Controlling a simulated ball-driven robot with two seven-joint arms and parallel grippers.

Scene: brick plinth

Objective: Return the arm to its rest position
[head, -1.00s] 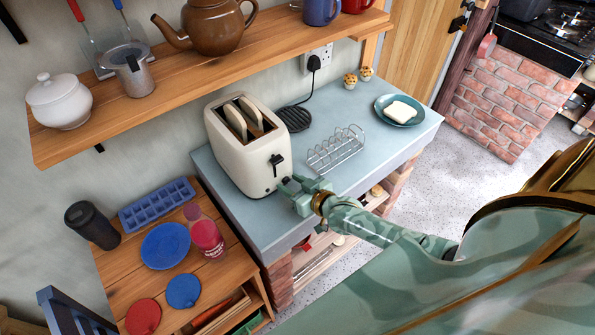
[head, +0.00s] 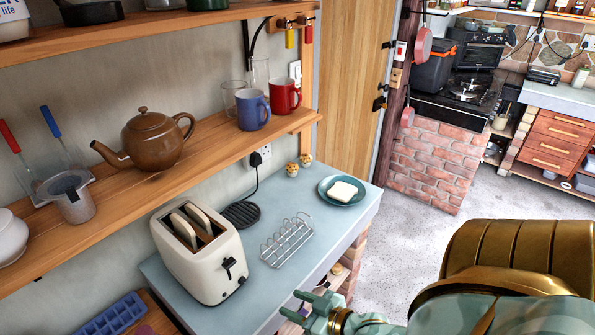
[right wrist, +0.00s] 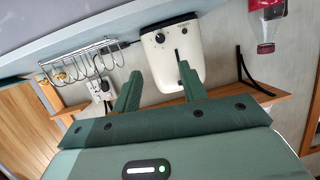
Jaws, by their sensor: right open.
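My right gripper (head: 316,302) is a green two-finger gripper at the bottom of the head view, in front of the worktop's front edge. My left gripper is not in view.
A wire toast rack (head: 288,240) stands right of the toaster. A teal plate (head: 330,198) with a white slice lies behind it. A wooden shelf (head: 215,140) with a teapot (head: 153,138) and mugs hangs above. The floor (head: 395,240) to the right is clear.

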